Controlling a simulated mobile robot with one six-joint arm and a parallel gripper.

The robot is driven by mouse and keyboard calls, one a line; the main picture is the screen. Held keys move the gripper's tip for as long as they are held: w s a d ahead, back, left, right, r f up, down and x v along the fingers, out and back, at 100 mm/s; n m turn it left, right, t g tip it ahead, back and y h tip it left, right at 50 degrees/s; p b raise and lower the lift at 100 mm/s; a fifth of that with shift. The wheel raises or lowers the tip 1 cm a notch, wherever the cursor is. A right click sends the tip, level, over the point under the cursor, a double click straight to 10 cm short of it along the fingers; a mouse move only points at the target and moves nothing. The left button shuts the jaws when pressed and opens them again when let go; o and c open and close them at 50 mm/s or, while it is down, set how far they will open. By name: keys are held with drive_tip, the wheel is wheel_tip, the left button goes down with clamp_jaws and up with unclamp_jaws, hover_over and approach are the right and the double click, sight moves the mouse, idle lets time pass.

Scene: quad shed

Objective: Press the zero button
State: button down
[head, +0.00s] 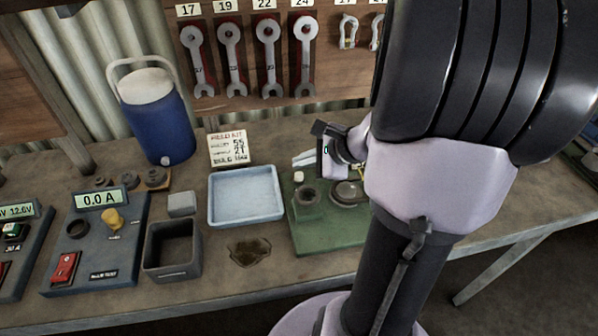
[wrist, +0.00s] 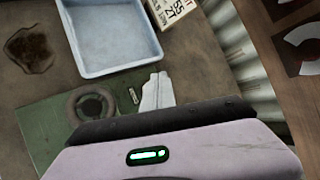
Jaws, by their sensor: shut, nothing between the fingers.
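A green board (head: 330,240) on the bench carries a small pale cap (head: 299,177), a dark ring (head: 308,200) and a round metal disc (head: 346,192). The board (wrist: 45,130) and ring (wrist: 90,106) also show in the wrist view, with a small pale piece (wrist: 134,96) beside the ring. I cannot tell which part is the zero button; no such label is readable. My gripper (head: 303,159) is shut and empty, close to the board's back edge. Its pale fingers (wrist: 158,92) show to the right of the small piece. My wrist and arm hide part of the board.
A pale blue tray (head: 246,218), an open dark bin (head: 173,270) and a meter (head: 95,240) reading 0.0 A with a yellow knob stand left of the board. A blue cooler (head: 157,125) and a sign (head: 228,149) stand behind. Wrenches (head: 269,60) hang on the wall.

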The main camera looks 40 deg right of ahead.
sight(302, 177)
wheel_tip(302, 177, up, 4)
drive_tip(key=p, duration=0.3)
drive_tip(key=shift+r, duration=0.25)
drive_tip(key=shift+f, duration=0.1)
drive_tip(key=shift+a, duration=0.1)
drive_tip(key=s+a+r+n+g+y, duration=0.1)
drive_tip(key=s+a+r+n+g, duration=0.15)
drive_tip(key=a+n, duration=0.7)
drive_tip(key=s+a+r+n+g+y, duration=0.15)
drive_tip(key=a+r+n, duration=0.25)
drive_tip(key=a, duration=1)
drive_tip(key=s+a+r+n+h, duration=0.2)
drive_tip(key=s+a+n, duration=0.1)
drive_tip(key=s+n, duration=0.4)
drive_tip(key=shift+s+a+t, duration=0.2)
drive_tip(key=shift+a+t, duration=0.2)
drive_tip(key=shift+r, duration=0.1)
